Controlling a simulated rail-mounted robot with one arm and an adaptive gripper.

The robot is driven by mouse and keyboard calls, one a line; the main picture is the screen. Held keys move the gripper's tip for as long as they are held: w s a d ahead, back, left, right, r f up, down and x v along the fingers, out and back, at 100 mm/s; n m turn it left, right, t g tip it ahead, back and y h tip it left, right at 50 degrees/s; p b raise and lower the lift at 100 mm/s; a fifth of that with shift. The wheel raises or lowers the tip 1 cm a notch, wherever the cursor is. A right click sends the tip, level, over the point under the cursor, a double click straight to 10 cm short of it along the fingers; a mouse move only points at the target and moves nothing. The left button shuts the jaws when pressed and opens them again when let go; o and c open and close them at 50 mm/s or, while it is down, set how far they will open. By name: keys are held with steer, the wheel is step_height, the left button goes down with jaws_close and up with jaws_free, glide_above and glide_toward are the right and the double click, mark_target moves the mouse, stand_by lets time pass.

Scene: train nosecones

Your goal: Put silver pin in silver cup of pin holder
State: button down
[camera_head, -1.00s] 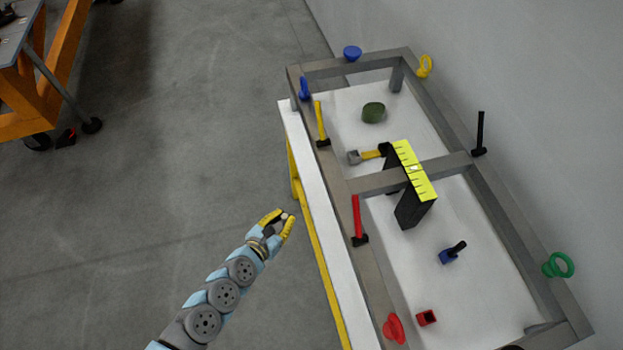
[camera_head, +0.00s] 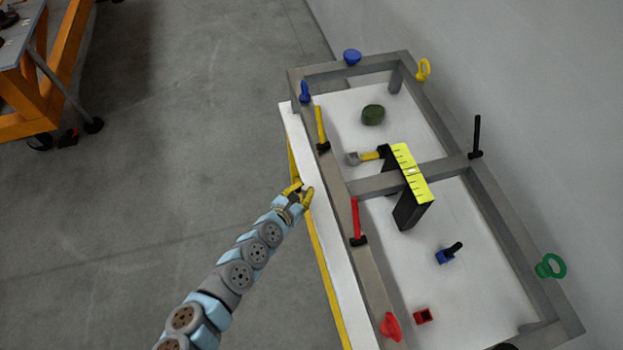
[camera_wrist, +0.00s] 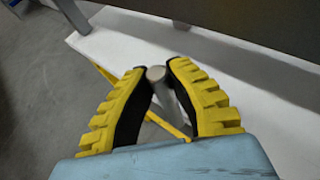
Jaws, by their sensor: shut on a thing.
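My gripper (camera_head: 301,192) is at the left edge of the white table in the head view. Its yellow and black fingers also show in the wrist view (camera_wrist: 157,68), closed around a silver pin (camera_wrist: 158,76). The round grey end of the pin sits between the fingertips, and its shaft runs back between the fingers. The pin is too small to make out clearly in the head view. I cannot make out a silver cup or clearly identify the pin holder in either view.
A grey frame (camera_head: 370,280) lies on the white table (camera_head: 345,325). It carries hammers, including a red-handled one (camera_head: 356,220), and coloured knobs. A black block with a yellow top (camera_head: 411,172) stands at the middle crossbar. Open floor lies left of the table.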

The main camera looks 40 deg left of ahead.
steer(key=shift+w+a, duration=0.15)
steer(key=shift+w, duration=0.4)
steer(key=shift+w+a, duration=0.15)
steer(key=shift+w, duration=0.35)
steer(key=shift+x, duration=1.15)
steer(key=shift+d+f, duration=0.1)
steer(key=shift+f, duration=0.05)
steer(key=c, duration=1.2)
jaws_free()
steer(key=shift+o, duration=0.2)
steer(key=shift+r, duration=0.3)
